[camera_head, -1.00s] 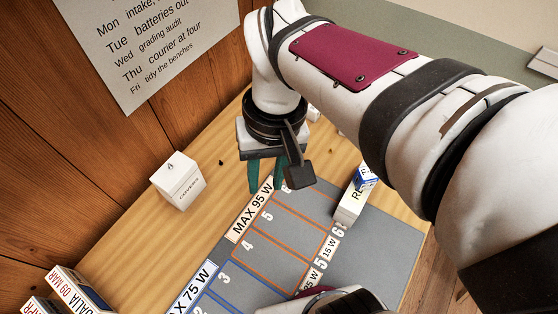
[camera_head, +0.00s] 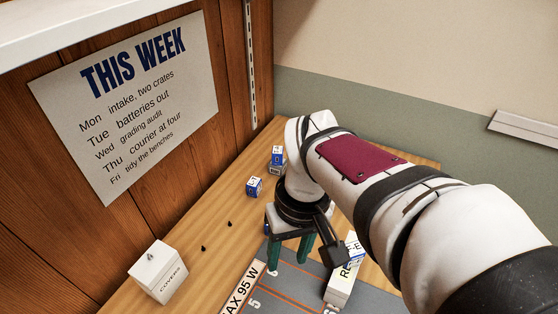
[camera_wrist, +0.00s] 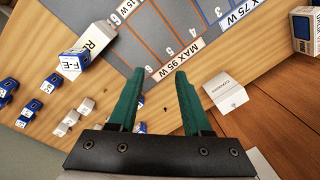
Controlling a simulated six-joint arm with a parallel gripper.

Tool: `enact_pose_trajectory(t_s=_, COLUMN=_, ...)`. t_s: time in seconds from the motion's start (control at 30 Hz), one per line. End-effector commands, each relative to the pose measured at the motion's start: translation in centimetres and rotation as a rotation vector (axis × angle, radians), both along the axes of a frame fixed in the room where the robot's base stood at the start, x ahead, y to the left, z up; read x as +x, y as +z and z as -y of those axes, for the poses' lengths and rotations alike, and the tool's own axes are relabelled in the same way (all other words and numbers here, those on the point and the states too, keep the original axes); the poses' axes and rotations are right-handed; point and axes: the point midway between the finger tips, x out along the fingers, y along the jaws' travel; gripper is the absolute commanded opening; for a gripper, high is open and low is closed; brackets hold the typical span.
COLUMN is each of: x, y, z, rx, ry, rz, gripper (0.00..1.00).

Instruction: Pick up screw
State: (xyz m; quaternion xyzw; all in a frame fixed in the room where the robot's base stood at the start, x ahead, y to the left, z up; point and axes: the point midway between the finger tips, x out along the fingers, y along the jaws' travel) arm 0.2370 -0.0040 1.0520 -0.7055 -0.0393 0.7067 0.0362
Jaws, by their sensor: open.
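Two small dark screws lie on the bare wooden bench left of my gripper in the head view, one nearer the arm (camera_head: 230,223) and one nearer the white box (camera_head: 204,248). In the wrist view a small dark speck (camera_wrist: 166,109) shows between the fingers; it looks like a screw, too small to tell its pose. My gripper (camera_head: 287,256) has green fingers, spread and empty, over the edge of the grey mat. In the wrist view the open fingers (camera_wrist: 163,75) point towards the mat.
A white COVERS box (camera_head: 158,277) stands near the screws. The grey mat (camera_head: 290,285) has marked cells. A white block (camera_head: 340,285) stands on its right, topped by a blue-and-white cube (camera_head: 354,246). Several more such cubes (camera_head: 254,187) stand behind. Bench around the screws is clear.

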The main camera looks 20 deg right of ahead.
Motion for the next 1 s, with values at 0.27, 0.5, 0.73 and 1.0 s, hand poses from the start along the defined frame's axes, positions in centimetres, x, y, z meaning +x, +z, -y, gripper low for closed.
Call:
enact_pose_trajectory(t_s=0.27, x=17.0, y=-6.2, z=12.6, rx=-0.083, ry=0.869, rz=0.053, gripper=0.49)
enact_pose_trajectory(t_s=0.5, x=18.9, y=-10.7, z=15.1, rx=-0.092, ry=1.041, rz=0.054, gripper=0.49)
enact_pose_trajectory(t_s=0.73, x=18.9, y=-17.0, z=15.0, rx=-0.093, ry=1.040, rz=0.056, gripper=0.49)
enact_pose_trajectory(t_s=1.0, x=18.8, y=-21.4, z=15.0, rx=-0.093, ry=1.039, rz=0.055, gripper=0.49)
